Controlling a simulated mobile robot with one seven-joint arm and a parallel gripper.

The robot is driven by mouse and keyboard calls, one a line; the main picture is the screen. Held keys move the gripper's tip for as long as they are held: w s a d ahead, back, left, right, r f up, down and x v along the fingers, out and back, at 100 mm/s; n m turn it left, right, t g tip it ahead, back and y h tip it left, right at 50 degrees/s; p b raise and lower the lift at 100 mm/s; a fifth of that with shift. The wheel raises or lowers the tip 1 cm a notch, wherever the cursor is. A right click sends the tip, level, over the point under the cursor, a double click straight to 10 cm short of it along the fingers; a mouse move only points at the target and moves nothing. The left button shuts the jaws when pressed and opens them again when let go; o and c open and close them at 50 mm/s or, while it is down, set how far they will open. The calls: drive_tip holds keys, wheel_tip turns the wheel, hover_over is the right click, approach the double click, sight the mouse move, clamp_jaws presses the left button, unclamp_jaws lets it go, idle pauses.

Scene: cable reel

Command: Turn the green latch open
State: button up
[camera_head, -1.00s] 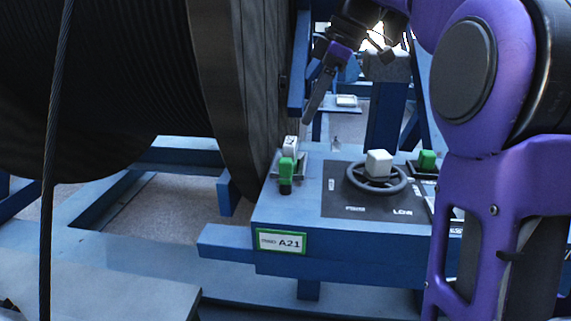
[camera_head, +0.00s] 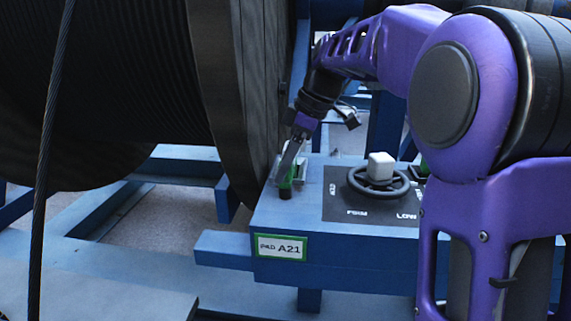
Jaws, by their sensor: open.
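A green latch (camera_head: 286,183) with a dark lower end sits at the left end of the blue panel box (camera_head: 320,238), beside the cable reel. My gripper (camera_head: 290,160) is open and points down at the latch, its fingers overlapping the latch's upper part in the picture. The fingers hide much of the latch and the white piece behind it. I cannot tell whether they touch it or stand around it.
A dark handwheel (camera_head: 378,185) with a white knob (camera_head: 381,165) stands on the panel, right of the latch. The large black cable reel (camera_head: 215,80) rises close on the left. A steel cable (camera_head: 48,160) hangs at far left. Blue frame beams (camera_head: 175,170) run below.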

clamp_jaws()
drive_tip(key=shift+m, duration=0.4)
drive_tip(key=m+t+h, duration=0.1)
drive_tip(key=m, duration=0.3)
drive_tip(key=shift+t, duration=0.4)
drive_tip(key=m+t+h, duration=0.1)
drive_tip(key=m, duration=0.3)
drive_tip(key=shift+r+p, duration=0.1)
drive_tip(key=shift+p, duration=0.3)
drive_tip(key=m+h, duration=0.1)
drive_tip(key=m, duration=0.1)
drive_tip(key=m+t+p, duration=0.1)
drive_tip(key=m, duration=0.1)
drive_tip(key=shift+m+h, duration=0.4)
drive_tip(key=m+h+p, duration=0.1)
drive_tip(key=m, duration=0.3)
drive_tip(key=shift+h, duration=0.3)
drive_tip(key=shift+m, duration=0.3)
